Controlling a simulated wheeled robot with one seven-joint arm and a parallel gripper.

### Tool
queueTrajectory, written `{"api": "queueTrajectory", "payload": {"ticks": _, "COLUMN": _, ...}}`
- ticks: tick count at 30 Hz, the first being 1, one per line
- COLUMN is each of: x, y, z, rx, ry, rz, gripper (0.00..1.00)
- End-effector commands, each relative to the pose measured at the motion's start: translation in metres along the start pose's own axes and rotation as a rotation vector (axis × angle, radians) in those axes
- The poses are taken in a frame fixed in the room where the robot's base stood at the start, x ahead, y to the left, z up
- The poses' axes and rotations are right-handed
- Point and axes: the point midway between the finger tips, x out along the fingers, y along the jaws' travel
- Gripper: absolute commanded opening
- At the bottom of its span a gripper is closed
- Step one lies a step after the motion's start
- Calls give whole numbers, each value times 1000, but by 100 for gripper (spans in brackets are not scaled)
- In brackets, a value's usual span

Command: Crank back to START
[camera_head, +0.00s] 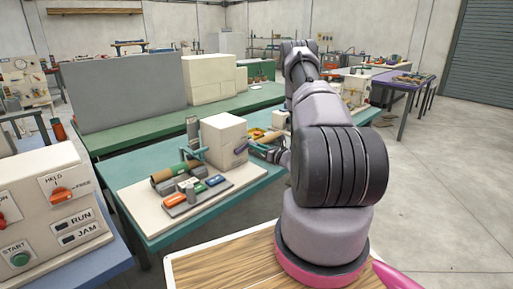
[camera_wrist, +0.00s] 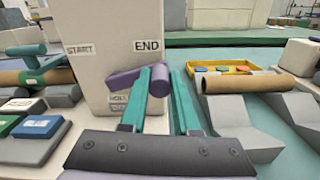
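The winder is a cream box (camera_head: 223,138) on a pale base on the green table, and its face (camera_wrist: 100,25) fills the middle of the wrist view. Labels START (camera_wrist: 80,50) and END (camera_wrist: 147,46) are on that face, with a partly hidden label below them. A purple crank arm (camera_wrist: 123,79) runs sideways to a purple handle (camera_wrist: 160,80), just below END. My gripper (camera_wrist: 160,70) has its two teal fingers apart, with the handle between them and a gap at its right. In the head view my gripper (camera_head: 268,153) is beside the box's right side.
A brown roll (camera_wrist: 32,76) lies left of the box. Another brown roll (camera_wrist: 245,84) rests on grey supports at right, before a yellow tray (camera_wrist: 222,67). Colored blocks (camera_head: 198,187) sit on the base's front. A HELD/FREE control box (camera_head: 57,215) stands at front left.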

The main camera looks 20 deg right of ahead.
Motion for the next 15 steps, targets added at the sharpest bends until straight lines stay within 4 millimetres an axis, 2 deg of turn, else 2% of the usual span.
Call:
{"api": "queueTrajectory", "payload": {"ticks": 1, "x": 0, "y": 0, "z": 0, "rx": 0, "ry": 0, "rz": 0, "gripper": 6}}
{"api": "queueTrajectory", "payload": {"ticks": 2, "x": 0, "y": 0, "z": 0, "rx": 0, "ry": 0, "rz": 0, "gripper": 0}}
{"api": "queueTrajectory", "payload": {"ticks": 15, "x": 0, "y": 0, "z": 0, "rx": 0, "ry": 0, "rz": 0, "gripper": 0}}
